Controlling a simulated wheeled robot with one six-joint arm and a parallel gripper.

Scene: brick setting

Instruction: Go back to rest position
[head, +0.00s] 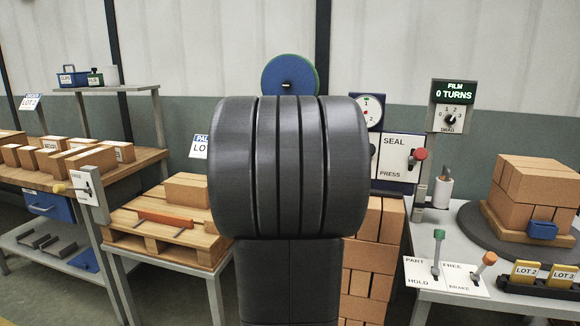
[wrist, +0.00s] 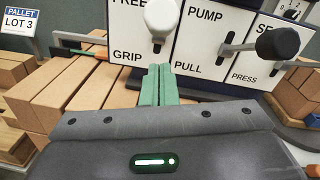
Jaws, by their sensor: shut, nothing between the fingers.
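My gripper (wrist: 159,86) shows in the wrist view with its two green fingers pressed together and nothing between them. It is over brown bricks (wrist: 75,85), just below a white panel (wrist: 200,55) with levers. The fingertips are just below a white-knobbed lever (wrist: 162,18) marked FREE and GRIP; I cannot tell whether they touch it. In the head view my own dark arm fills the middle and hides the gripper and much of the panel behind it.
A bench with bricks (head: 75,160) and a pallet (head: 165,238) stand at left. At right, a table (head: 440,215) bears a turntable (head: 490,240) with stacked bricks (head: 535,190) and upright levers (head: 437,250). A dark-knobbed lever (wrist: 227,50) is right of my fingers.

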